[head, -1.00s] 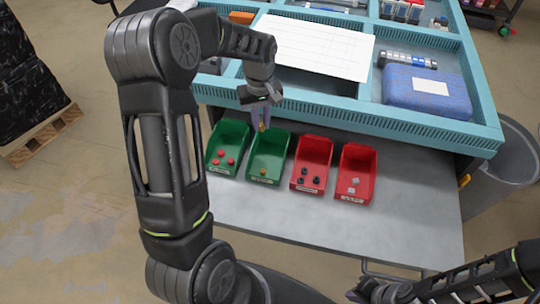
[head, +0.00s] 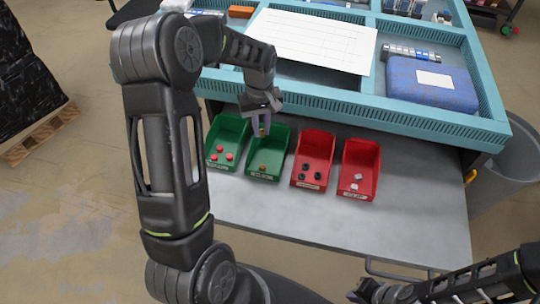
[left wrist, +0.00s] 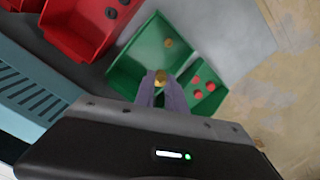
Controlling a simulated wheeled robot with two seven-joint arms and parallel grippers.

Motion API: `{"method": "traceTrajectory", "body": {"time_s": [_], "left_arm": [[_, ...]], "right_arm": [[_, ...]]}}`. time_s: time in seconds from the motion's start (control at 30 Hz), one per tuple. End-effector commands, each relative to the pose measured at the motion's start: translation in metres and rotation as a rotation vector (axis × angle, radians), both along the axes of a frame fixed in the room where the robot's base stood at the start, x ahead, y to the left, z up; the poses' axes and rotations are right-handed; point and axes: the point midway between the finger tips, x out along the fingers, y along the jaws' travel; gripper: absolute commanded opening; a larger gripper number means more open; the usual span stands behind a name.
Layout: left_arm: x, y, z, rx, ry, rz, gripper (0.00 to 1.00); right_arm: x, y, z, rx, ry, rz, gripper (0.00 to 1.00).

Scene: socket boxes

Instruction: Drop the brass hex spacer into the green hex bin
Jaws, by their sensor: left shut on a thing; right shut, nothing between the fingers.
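My left gripper (head: 262,128) is over the back part of the second green bin from the left (head: 282,158). It is shut on a small brass hex spacer (left wrist: 160,77), which shows between the fingertips in the left wrist view. Another brass piece (head: 263,167) lies on the floor of that green bin; it also shows in the left wrist view (left wrist: 168,43). The bin's label is too small to read. My right gripper (head: 358,293) is low at the bottom edge of the head view, away from the bins; it is shut and empty.
A green bin with red round pieces (head: 214,163) stands on the left. Two red bins stand on the right, one with black pieces (head: 317,158) and one with grey pieces (head: 359,158). A teal bench edge (head: 400,122) runs behind. The grey table (head: 340,225) in front is clear.

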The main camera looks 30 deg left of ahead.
Motion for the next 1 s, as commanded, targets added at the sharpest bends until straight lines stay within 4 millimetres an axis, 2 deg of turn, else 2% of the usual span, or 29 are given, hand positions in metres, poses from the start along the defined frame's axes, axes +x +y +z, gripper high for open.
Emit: {"method": "traceTrajectory", "body": {"time_s": [0.33, 0.37, 0.63, 1.0], "left_arm": [[-0.0001, 0.0, -0.0034, 0.0, 0.0, 0.0, 0.0], [-0.0001, 0.0, -0.0034, 0.0, 0.0, 0.0, 0.17], [-0.0001, 0.0, -0.0034, 0.0, 0.0, 0.0, 0.39], [0.0004, 0.0, 0.0005, 0.001, -0.001, 0.0, 0.41]], "right_arm": [[0.0004, 0.0002, -0.0017, 0.001, -0.001, 0.001, 0.0], [0.0004, 0.0002, -0.0017, 0.001, -0.001, 0.001, 0.0], [0.0005, 0.0001, -0.0018, 0.001, -0.001, 0.001, 0.0], [0.0005, 0.0, -0.0025, 0.001, -0.001, 0.001, 0.0]]}}
